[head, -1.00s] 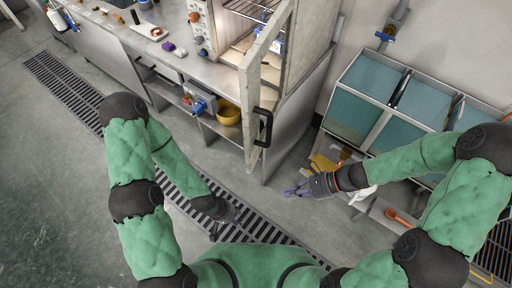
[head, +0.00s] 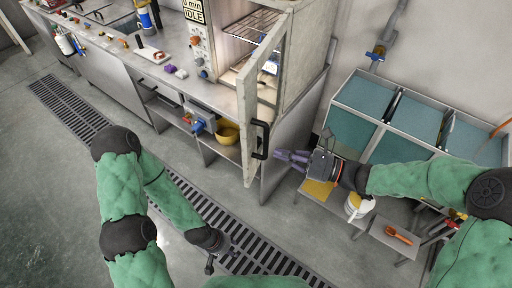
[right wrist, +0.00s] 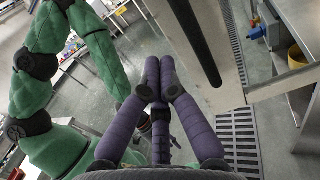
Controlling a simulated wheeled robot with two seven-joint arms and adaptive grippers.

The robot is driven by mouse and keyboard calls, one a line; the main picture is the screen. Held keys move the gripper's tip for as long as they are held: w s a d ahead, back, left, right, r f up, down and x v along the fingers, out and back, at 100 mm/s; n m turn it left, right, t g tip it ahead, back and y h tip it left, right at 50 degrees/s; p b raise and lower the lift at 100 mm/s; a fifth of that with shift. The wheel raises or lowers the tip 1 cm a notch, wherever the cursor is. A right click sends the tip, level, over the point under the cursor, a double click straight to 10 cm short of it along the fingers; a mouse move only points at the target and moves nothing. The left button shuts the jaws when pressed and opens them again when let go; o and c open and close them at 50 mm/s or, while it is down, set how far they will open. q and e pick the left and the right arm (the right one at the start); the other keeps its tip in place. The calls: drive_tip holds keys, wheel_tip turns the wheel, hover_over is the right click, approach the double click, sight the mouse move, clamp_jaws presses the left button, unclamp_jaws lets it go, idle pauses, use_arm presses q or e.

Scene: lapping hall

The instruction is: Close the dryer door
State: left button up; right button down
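The dryer (head: 305,50) stands on the steel bench with its lit inside and wire rack (head: 252,24) showing. Its framed glass door (head: 248,105) stands open, swung out toward me. A black bar handle (head: 262,140) is on the door's right-hand face; it also shows in the right wrist view (right wrist: 196,40). My right gripper (head: 278,155) is just right of the handle, apart from it as far as I can tell. Its purple fingers (right wrist: 157,72) are drawn together with nothing between them. My left gripper (head: 222,262) hangs low over the floor grate, away from the door; its fingers are unclear.
Teal-lidded bins (head: 370,95) stand along the wall at right. Below them is a low shelf (head: 335,205) with a white container (head: 358,206) and an orange-handled tool (head: 398,235). A yellow bowl (head: 228,132) sits under the bench. The floor left of the door is clear.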

drive_tip(key=b+x, duration=0.1)
drive_tip(key=x, duration=0.7)
drive_tip(key=shift+b, duration=0.35)
